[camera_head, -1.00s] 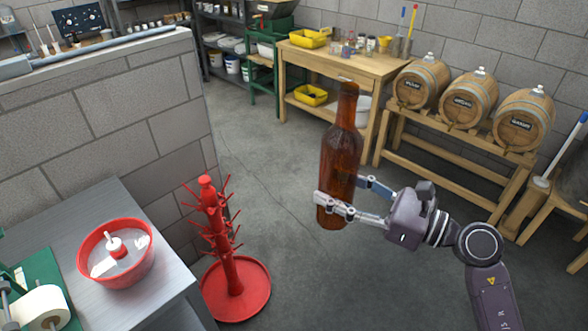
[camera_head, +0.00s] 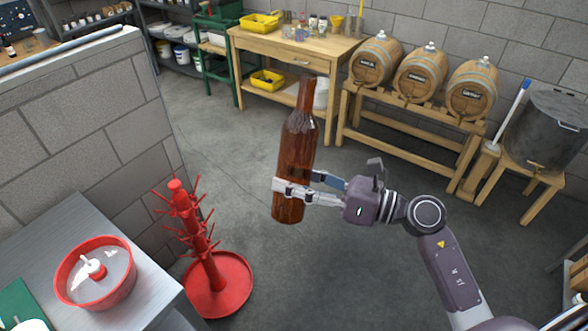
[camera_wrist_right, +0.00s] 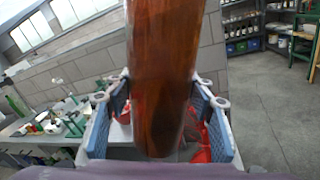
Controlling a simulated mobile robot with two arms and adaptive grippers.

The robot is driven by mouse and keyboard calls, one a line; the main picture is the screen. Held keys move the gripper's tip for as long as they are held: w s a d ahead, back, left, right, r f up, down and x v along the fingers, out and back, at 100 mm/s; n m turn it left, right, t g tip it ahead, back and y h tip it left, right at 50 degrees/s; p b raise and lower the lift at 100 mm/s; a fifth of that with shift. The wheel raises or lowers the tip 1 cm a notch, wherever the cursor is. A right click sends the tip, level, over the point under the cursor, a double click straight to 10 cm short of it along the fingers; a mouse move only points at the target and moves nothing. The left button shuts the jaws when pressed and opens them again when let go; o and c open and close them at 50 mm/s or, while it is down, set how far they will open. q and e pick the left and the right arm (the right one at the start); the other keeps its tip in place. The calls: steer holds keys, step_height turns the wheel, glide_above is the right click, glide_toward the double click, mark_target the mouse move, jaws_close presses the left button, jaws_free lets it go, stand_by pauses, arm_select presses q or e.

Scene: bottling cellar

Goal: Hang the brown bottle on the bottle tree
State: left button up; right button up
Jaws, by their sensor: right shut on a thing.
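The brown bottle (camera_head: 296,150) is upright, neck up, in my right gripper (camera_head: 293,188), which is shut around its lower body. In the right wrist view the bottle (camera_wrist_right: 160,75) fills the middle between the two blue-padded fingers (camera_wrist_right: 160,115). The red bottle tree (camera_head: 201,240) stands on its round base on the floor, left of and lower in the picture than the bottle. The bottle and the tree are apart in the head view. In the wrist view the held bottle hides most of the red shapes behind it. My left gripper is not in view.
A grey table (camera_head: 60,225) with a red basin (camera_head: 97,285) stands left of the tree, beside a block wall (camera_head: 90,110). Barrels (camera_head: 421,78) on a wooden rack and a wooden workbench (camera_head: 290,62) stand at the back. The floor between is clear.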

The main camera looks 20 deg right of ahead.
steer(key=shift+d+r+m+p, duration=0.1)
steer(key=shift+r+m+p, duration=0.25)
steer(key=shift+m+p, duration=0.75)
steer(key=shift+f+m+p, duration=0.15)
steer(key=shift+m+p, duration=0.2)
steer(key=shift+m, duration=0.15)
steer(key=shift+f+m, duration=0.2)
steer(key=shift+m, duration=0.4)
steer(key=m, duration=2.7)
steer(key=shift+m, duration=0.3)
